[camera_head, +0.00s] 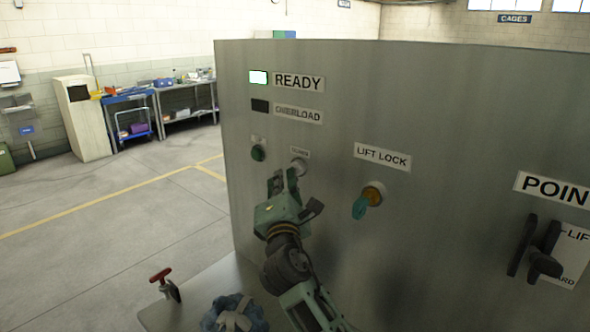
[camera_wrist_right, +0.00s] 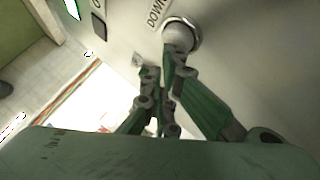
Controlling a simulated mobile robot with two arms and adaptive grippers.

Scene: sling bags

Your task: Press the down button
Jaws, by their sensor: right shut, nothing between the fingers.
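The down button (camera_head: 299,166) is a pale round button with a metal collar on the grey control panel, under a small label. In the right wrist view the down button (camera_wrist_right: 180,36) is large, beside its DOWN label (camera_wrist_right: 157,12). My right gripper (camera_head: 283,179) is shut and empty, with its fingertips just below and left of the button in the head view. In the right wrist view the gripper's fingertips (camera_wrist_right: 166,72) overlap the button's lower edge. I cannot tell whether they touch it. My left gripper is not in view.
A green button (camera_head: 258,153) sits left of the down button. A lit READY lamp (camera_head: 258,77) and a dark OVERLOAD lamp (camera_head: 260,105) are above. A LIFT LOCK key switch (camera_head: 372,195) and black handle (camera_head: 535,250) are to the right. A blue bundle (camera_head: 235,313) and red-handled part (camera_head: 163,277) are below.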

